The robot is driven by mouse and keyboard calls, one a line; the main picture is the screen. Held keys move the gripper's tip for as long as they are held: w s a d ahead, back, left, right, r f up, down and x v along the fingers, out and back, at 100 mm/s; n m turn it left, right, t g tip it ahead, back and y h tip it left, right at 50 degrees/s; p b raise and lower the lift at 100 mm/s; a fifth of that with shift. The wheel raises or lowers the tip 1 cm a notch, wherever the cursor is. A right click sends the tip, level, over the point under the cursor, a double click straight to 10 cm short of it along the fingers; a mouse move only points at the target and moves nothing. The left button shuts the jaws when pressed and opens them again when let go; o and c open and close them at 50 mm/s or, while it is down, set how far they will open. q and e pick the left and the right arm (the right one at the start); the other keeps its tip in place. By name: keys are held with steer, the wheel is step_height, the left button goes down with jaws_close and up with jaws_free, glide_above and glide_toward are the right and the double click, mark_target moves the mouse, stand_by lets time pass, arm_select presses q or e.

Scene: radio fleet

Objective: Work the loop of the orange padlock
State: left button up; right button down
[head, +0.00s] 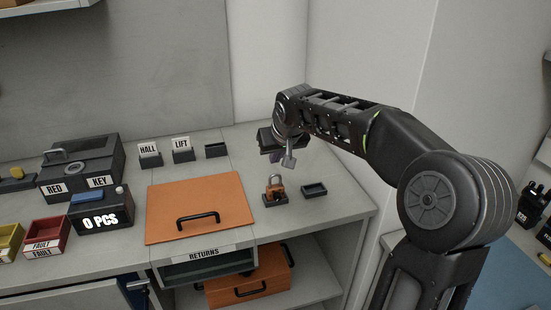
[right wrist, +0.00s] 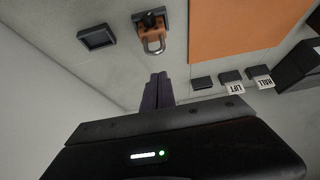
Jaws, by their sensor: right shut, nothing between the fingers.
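The orange padlock (head: 275,187) stands in a dark holder (head: 276,201) on the grey counter, right of the orange panel. Its metal loop (head: 275,178) points up. In the right wrist view the padlock (right wrist: 152,36) shows at the top with its loop (right wrist: 155,47) toward the gripper; I cannot tell whether the loop is open or closed. My right gripper (head: 288,162) is above and behind the padlock, apart from it. Its fingers (right wrist: 158,88) are together with nothing between them. My left gripper is not in view.
A small empty dark tray (head: 314,190) sits right of the padlock. The orange panel (head: 196,211) with a black handle lies left. HALL (head: 149,154) and LIFT (head: 182,150) label blocks stand behind. A wall closes the right side.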

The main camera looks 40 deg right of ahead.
arm_select(q)
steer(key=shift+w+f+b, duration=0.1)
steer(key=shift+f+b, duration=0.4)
steer(key=shift+b, duration=0.55)
arm_select(e)
steer(key=v, duration=1)
steer(key=shift+r, duration=0.3)
steer(key=shift+w, duration=0.1)
